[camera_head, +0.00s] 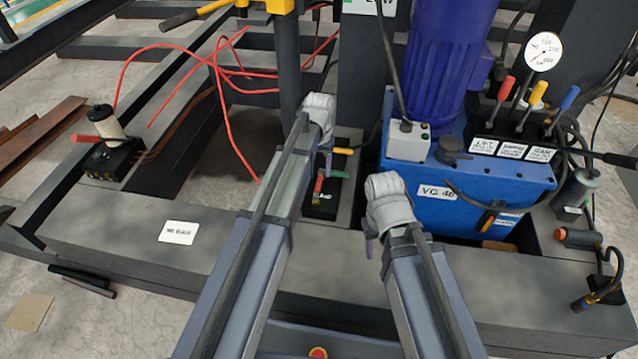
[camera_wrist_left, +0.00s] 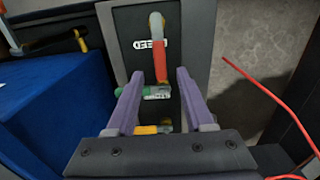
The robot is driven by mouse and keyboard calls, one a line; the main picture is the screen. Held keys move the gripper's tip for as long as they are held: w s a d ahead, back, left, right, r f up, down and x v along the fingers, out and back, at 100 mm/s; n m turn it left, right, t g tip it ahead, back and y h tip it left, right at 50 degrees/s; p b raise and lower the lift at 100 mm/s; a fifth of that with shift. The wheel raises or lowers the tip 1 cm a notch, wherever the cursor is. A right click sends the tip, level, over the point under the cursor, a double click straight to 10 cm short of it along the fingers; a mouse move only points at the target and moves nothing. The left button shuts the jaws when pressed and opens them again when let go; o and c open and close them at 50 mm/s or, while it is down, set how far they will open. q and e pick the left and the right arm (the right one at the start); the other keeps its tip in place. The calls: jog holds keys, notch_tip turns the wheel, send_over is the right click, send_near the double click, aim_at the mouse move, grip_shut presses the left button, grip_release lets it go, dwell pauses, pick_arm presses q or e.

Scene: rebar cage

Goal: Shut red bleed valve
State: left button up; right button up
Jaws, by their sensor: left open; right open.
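The red bleed valve lever (camera_head: 319,184) is on a small dark block beside the blue tank. In the left wrist view the red lever (camera_wrist_left: 159,62) points along the view, with a pale curved end at the top and a partly covered "BLEED" label (camera_wrist_left: 148,44) behind it. My left gripper (camera_head: 327,160) is just above the valve block. In its wrist view the open fingers (camera_wrist_left: 159,76) appear on either side of the red lever; whether they touch it cannot be told. My right gripper (camera_head: 370,246) is in front of the blue tank, open and empty.
A green lever (camera_head: 335,174) and a yellow lever (camera_head: 343,151) sit close to the red one. The blue tank (camera_head: 472,198) stands at right with red, yellow and blue levers above. Thin red hoses (camera_head: 228,120) lie at left. Another red handle (camera_head: 86,138) is on the left block.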

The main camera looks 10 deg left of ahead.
aim_at(319, 183)
pick_arm(q)
notch_tip(319, 183, down, 5)
jog(key=b, duration=0.4)
pick_arm(e)
notch_tip(319, 183, down, 5)
jog(key=shift+f, duration=0.1)
pick_arm(q)
jog(key=shift+c, duration=0.4)
grip_shut()
dwell(0.5)
